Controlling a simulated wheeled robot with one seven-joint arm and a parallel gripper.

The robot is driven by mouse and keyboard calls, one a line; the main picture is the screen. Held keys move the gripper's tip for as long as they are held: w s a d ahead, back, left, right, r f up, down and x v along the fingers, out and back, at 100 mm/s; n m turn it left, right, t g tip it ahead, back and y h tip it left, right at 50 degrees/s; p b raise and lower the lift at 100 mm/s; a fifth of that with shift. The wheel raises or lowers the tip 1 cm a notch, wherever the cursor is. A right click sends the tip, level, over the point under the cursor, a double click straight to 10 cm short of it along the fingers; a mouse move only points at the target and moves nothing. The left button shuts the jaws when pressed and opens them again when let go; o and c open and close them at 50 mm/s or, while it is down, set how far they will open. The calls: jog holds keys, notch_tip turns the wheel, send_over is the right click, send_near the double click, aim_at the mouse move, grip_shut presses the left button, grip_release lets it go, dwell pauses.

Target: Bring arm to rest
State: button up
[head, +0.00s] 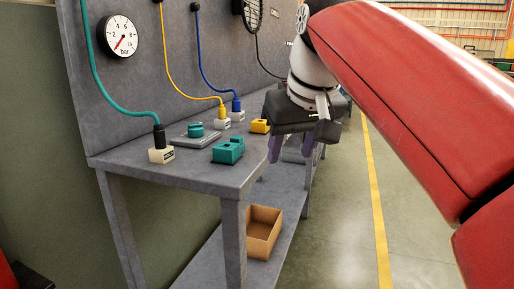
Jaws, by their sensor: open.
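My gripper (296,142) hangs from my red arm at the upper middle of the head view, with its two fingers pointing down and apart. It is open, and nothing shows between the fingers. It is near the right front edge of the grey workbench (210,170), in front of part of the bench behind it. I cannot tell its exact height over the bench edge.
A cardboard box (263,232) sits on the lower shelf. Open floor (345,230) lies right.

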jog(key=s+d+f+m, duration=0.1)
jog(key=s+d+f, duration=0.2)
jog(key=f, duration=0.6)
jog(key=s+d+f+m+h, duration=0.1)
jog(key=s+d+f, duration=0.2)
jog(key=s+f, duration=0.4)
jog(key=s+d+f+m, duration=0.1)
jog(key=s+d+f, duration=0.2)
jog(key=f, duration=0.8)
jog(key=shift+s+d+f+m, duration=0.25)
jog(key=shift+s+m, duration=0.15)
jog(key=shift+s, duration=0.6)
